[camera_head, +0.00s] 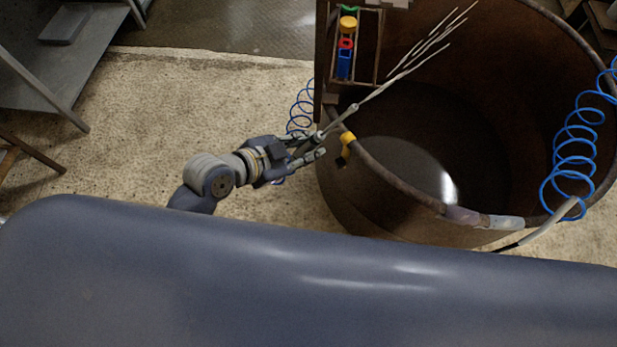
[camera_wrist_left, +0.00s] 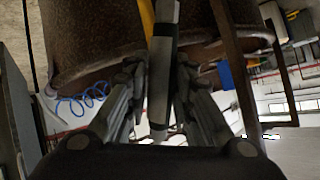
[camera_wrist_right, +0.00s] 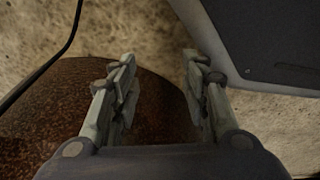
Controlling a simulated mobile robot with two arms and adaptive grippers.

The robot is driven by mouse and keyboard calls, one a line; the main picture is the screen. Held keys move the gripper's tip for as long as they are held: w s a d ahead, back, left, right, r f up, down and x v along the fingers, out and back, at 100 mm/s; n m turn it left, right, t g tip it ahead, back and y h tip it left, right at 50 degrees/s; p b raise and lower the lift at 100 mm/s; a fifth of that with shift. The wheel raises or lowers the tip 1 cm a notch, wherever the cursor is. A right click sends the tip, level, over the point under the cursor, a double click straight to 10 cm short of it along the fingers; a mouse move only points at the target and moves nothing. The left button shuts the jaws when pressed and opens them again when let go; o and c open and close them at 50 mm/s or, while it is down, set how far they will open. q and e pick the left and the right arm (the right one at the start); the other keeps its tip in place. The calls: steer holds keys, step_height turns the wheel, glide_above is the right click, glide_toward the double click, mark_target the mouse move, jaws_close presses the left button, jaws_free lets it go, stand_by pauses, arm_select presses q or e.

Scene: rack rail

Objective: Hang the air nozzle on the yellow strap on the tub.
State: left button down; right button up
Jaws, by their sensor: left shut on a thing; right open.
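The air nozzle (camera_head: 374,92) looks like a long slim grey wand with a dark handle. My left gripper (camera_head: 318,144) is shut on its handle, and the wand points up and right over the tub's mouth. The held part shows grey and black in the left wrist view (camera_wrist_left: 162,75). The yellow strap (camera_head: 347,140) is on the near left rim of the rusty tub (camera_head: 385,195), just right of my left fingers. I cannot tell whether nozzle and strap touch. My right gripper (camera_wrist_right: 160,68) is open and empty; it is not in the head view.
Blue coiled hoses show left of the tub (camera_head: 300,110) and at its right rim (camera_head: 575,150), with a pale wand (camera_head: 550,222) below the right one. A brown rack (camera_head: 322,50) with coloured items stands at the tub's back left. Bare floor (camera_head: 130,130) lies left.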

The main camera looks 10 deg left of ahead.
arm_select(q)
step_height(320, 180, down, 9)
steer(key=w+d+n+t+b, duration=0.1)
steer(key=d+n+t+b, duration=0.1)
steer(key=n+b, duration=0.3)
steer(key=shift+w+d+n+t+h+b, duration=0.3)
steer(key=shift+w+d+t+h, duration=0.1)
steer(key=shift+t, duration=0.3)
arm_select(e)
steer(key=w+f, duration=0.1)
steer(key=f, duration=0.1)
steer(key=w+f, duration=0.1)
steer(key=w, duration=0.1)
steer(key=shift+w+a+f, duration=0.2)
steer(key=shift+f, duration=0.15)
arm_select(q)
steer(key=shift+f, duration=0.1)
arm_select(e)
steer(key=shift+s, duration=0.1)
arm_select(q)
steer(key=shift+w+d+p, duration=0.3)
steer(key=shift+d, duration=0.15)
arm_select(e)
steer(key=shift+s+d+f, duration=0.25)
steer(key=shift+s+f, duration=0.2)
steer(key=shift+f, duration=0.25)
